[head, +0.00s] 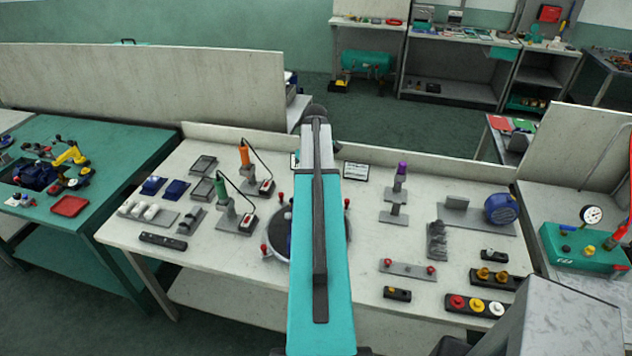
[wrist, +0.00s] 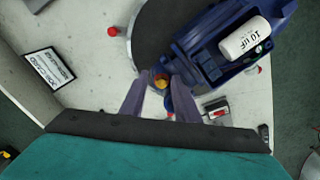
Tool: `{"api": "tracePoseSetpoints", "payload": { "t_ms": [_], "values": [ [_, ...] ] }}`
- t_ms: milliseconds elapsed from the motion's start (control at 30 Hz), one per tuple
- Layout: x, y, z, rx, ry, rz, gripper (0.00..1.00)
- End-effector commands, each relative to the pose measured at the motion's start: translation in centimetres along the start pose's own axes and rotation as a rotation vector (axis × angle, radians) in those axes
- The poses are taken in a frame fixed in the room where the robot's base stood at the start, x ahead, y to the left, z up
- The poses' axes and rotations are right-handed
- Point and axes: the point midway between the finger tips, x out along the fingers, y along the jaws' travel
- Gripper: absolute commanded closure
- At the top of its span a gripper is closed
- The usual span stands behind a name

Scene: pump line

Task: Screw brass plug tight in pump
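The blue pump (wrist: 215,55) with a white capacitor marked 10 uF (wrist: 244,40) lies on a round turntable (wrist: 145,35) in the wrist view. The brass plug (wrist: 160,80) shows between the tips of my gripper (wrist: 164,78), which close in on it from both sides. The plug is at the pump's near left end, touching or very close to the body; how deep it sits is hidden. In the head view my teal arm covers most of the turntable (head: 276,244) and pump, and the gripper is hidden.
Two brass pieces (head: 491,275) stand in a black holder at the table's right. A box with red, yellow and white buttons (head: 476,305) is in front. Upright screwdrivers (head: 245,158) stand left of the turntable. Red-knobbed pins (wrist: 140,4) stand around the turntable's rim.

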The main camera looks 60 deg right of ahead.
Motion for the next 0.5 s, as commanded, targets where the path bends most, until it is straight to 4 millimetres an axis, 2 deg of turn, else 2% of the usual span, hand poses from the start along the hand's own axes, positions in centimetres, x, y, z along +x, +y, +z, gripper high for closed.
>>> {"api": "tracePoseSetpoints", "payload": {
  "t_ms": [267,500],
  "values": [
    [-0.02,-0.02,-0.05,-0.014,0.001,0.000,0.70],
    [-0.06,0.06,-0.11,-0.136,0.001,0.000,0.70]
  ]
}}
